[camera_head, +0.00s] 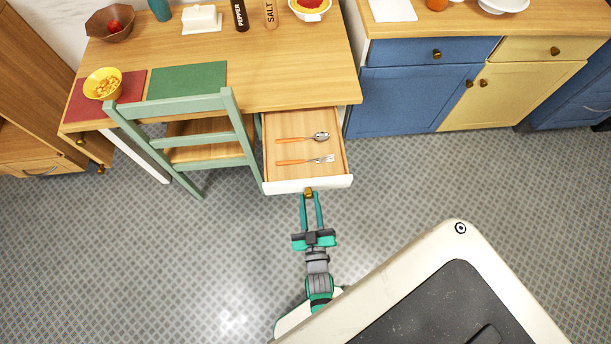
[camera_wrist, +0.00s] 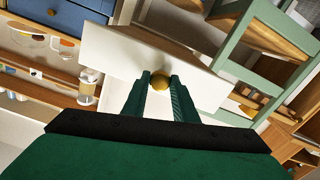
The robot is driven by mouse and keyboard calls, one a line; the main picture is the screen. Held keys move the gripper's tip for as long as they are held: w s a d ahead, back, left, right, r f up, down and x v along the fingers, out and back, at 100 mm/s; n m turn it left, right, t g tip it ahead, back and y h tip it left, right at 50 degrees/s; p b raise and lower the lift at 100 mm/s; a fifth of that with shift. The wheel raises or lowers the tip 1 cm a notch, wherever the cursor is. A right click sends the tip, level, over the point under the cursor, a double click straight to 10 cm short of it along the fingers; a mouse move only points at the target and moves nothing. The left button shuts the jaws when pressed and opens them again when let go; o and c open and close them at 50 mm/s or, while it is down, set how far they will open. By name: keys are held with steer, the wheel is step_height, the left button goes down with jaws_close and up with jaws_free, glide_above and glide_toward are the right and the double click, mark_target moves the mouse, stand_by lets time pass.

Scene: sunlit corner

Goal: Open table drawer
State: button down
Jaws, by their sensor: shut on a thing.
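The table drawer (camera_head: 334,150) is pulled out from under the wooden table (camera_head: 270,84), its inside open to view. A spoon (camera_head: 302,137) and a fork (camera_head: 305,160) with orange handles lie in it. Its white front (camera_wrist: 120,60) carries a round brass knob (camera_head: 308,192), which also shows in the wrist view (camera_wrist: 160,82). My gripper (camera_head: 310,198) is at the drawer front with its green fingers shut on the knob, one on each side. In the wrist view the fingers (camera_wrist: 160,88) close around the knob.
A green chair (camera_head: 240,130) stands at the table, just left of the drawer. Blue cabinets (camera_head: 410,98) stand to the right. The grey tiled floor (camera_head: 420,180) in front of them is clear. A yellow bowl (camera_head: 103,84) and other dishes sit on the table.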

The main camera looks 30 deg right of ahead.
steer(key=c, duration=1.4)
jaws_free()
steer(key=shift+c, duration=0.2)
steer(key=v, duration=1)
steer(key=shift+s+a, duration=0.15)
steer(key=shift+s, duration=0.25)
steer(key=s+a+r+n+y, duration=0.1)
steer(key=s+a+r+y, duration=0.1)
steer(key=a+r+y, duration=0.2)
steer(key=s+a+r+n+y, duration=0.1)
steer(key=a+r+y, duration=0.3)
steer(key=a+r, duration=0.6)
step_height(320, 180, up, 5)
steer(key=shift+s+f, duration=0.1)
steer(key=shift+s, duration=0.65)
